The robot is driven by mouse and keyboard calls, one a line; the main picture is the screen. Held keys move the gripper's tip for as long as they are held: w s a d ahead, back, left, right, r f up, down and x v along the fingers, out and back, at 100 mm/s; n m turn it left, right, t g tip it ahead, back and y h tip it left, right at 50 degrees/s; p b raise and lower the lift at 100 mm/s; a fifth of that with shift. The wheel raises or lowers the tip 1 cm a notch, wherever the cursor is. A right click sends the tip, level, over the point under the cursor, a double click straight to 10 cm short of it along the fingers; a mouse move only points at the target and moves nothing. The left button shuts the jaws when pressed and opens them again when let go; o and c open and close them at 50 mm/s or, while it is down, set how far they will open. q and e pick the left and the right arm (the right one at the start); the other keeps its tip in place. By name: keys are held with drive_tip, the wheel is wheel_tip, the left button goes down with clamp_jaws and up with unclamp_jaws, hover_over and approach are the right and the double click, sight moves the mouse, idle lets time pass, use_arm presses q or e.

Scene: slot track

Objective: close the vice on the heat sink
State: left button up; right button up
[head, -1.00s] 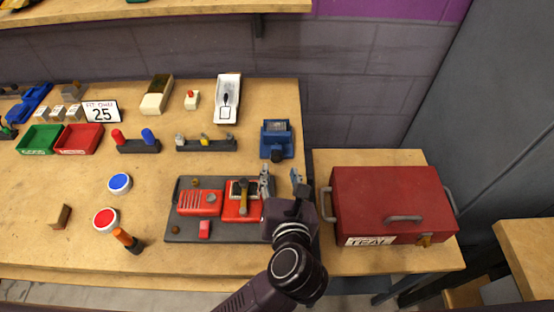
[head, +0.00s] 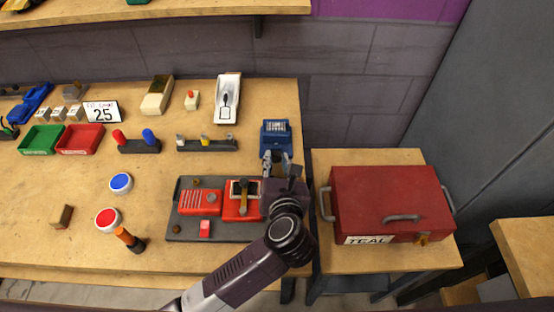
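The grey finned heat sink (head: 276,126) sits in the top of the vice. My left gripper (head: 277,160) is at the front of the vice, one finger on each side of where its dark front knob shows earlier. The fingers and palm mostly hide the knob. I cannot tell whether the fingers grip it or stand apart from it. My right gripper is not in view.
A dark tray (head: 185,234) with red parts lies left of my gripper. A red toolbox (head: 385,200) stands on a side table to the right. A black rack (head: 207,145) and a white tray (head: 228,98) lie left of the vice.

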use_arm(q)
clamp_jaws()
drive_tip(key=shift+d+r+m+p, duration=0.1)
drive_tip(key=shift+m+p, duration=0.2)
drive_tip(key=shift+p, duration=0.25)
drive_tip(key=shift+m+y, duration=0.3)
drive_tip(key=shift+y, duration=0.1)
drive_tip(key=o, duration=0.7)
unclamp_jaws()
drive_tip(key=shift+o, duration=0.2)
drive_tip(key=v, duration=1.2)
